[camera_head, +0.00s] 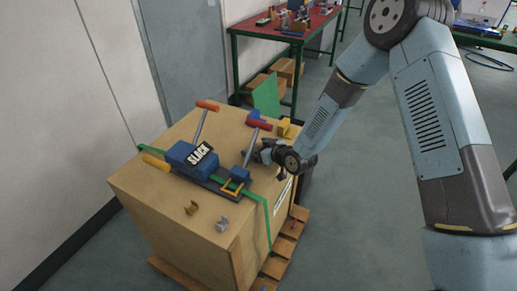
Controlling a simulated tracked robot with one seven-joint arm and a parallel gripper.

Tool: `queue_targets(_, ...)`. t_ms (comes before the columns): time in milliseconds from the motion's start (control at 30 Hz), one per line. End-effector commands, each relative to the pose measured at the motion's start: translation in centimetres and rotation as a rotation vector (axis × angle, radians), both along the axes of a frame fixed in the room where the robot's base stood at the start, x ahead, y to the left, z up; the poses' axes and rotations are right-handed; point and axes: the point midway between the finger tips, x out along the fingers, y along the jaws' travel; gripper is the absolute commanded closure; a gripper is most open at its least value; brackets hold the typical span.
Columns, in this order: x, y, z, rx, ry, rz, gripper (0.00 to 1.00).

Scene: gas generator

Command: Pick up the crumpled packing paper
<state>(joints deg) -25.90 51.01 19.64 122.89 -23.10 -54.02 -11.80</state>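No thing in the head view is clearly crumpled packing paper. A small brown piece (192,208) and a small grey piece (222,225) lie on the top of the wooden crate (150,200), near its front edge; both are too small to name surely. My gripper (262,154) is over the right side of the crate top, beside the blue tool with a red handle (258,124). It is apart from both small pieces. Its fingers are dark and partly hidden, so I cannot tell whether they are open or hold anything.
A blue tensioner marked SLACK (187,158) with an orange handle stands on the crate, along a green strap (262,204). A yellow block (284,128) and green panel (266,97) are behind. A pallet (291,229) is underneath.

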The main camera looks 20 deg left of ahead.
Motion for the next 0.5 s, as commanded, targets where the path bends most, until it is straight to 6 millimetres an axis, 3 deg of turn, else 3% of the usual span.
queue_targets(200, 0.06, 0.01, -0.03, -0.001, 0.0, -0.001, 0.03)
queue_targets(500, 0.05, -0.03, -0.03, -0.001, 0.0, -0.001, 0.32)
